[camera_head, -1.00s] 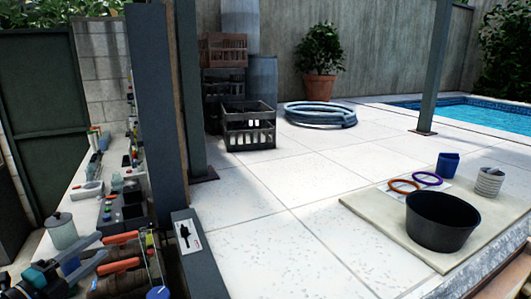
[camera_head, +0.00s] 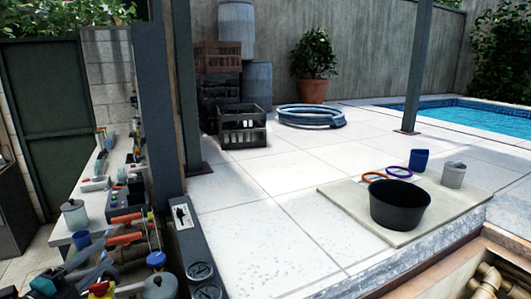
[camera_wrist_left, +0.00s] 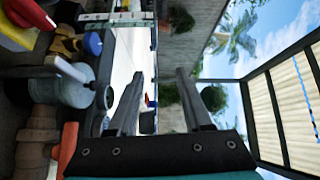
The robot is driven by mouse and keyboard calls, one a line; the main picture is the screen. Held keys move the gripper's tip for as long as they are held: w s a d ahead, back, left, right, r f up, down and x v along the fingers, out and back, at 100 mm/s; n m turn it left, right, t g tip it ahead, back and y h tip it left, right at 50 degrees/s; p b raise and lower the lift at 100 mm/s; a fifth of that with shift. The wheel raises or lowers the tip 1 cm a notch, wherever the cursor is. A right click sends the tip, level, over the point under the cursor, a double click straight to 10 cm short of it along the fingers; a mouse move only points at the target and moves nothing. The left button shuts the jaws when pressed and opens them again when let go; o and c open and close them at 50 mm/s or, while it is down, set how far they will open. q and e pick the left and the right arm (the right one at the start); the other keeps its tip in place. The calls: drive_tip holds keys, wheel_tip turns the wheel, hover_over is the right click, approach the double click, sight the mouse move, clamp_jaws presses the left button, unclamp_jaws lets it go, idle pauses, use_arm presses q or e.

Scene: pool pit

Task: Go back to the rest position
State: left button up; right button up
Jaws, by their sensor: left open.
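My left gripper (camera_head: 105,259) shows at the lower left of the head view, low beside the cluttered bench. In the left wrist view its two grey fingers (camera_wrist_left: 158,98) stand apart with nothing between them. It is open and empty. Part of it is cut off or mixed with the bench items in the head view, so its exact gap to them is hard to tell. My right gripper is not in view.
Tools with orange handles (camera_head: 126,239) and a lidded pot (camera_head: 74,214) crowd the left side. A dark post (camera_head: 157,110) stands beside them. A black bowl (camera_head: 400,207) sits on a pale mat (camera_head: 345,206) at right. The paving between is clear.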

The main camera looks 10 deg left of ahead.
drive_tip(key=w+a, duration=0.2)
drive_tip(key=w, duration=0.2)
use_arm(q)
drive_tip(key=s+d+f+n+g+y, duration=0.3)
drive_tip(key=d+f+n, duration=0.1)
drive_tip(key=f+n, duration=0.25)
drive_tip(key=s+d+f+n+g+y, duration=0.3)
drive_tip(key=f+n, duration=0.3)
drive_tip(key=f, duration=0.1)
drive_tip(key=s+d+f+n+g+h, duration=0.35)
drive_tip(key=s+d+g, duration=0.45)
drive_tip(key=s+d, duration=0.9)
wheel_tip(320, 180, down, 30)
drive_tip(key=s+g+b, duration=0.1)
drive_tip(key=s+b, duration=0.1)
drive_tip(key=b, duration=0.6)
drive_tip(key=s+a+f+b, duration=0.1)
drive_tip(key=s+f+b, duration=0.2)
drive_tip(key=s+f, duration=0.4)
drive_tip(key=s+a+f+g+b, duration=0.1)
drive_tip(key=s+a+f+b, duration=0.1)
drive_tip(key=s+f, duration=0.6)
wheel_tip(320, 180, down, 5)
drive_tip(key=shift+a+f+g+b, duration=0.15)
drive_tip(key=shift+g+b, duration=0.15)
drive_tip(key=shift+b, duration=0.3)
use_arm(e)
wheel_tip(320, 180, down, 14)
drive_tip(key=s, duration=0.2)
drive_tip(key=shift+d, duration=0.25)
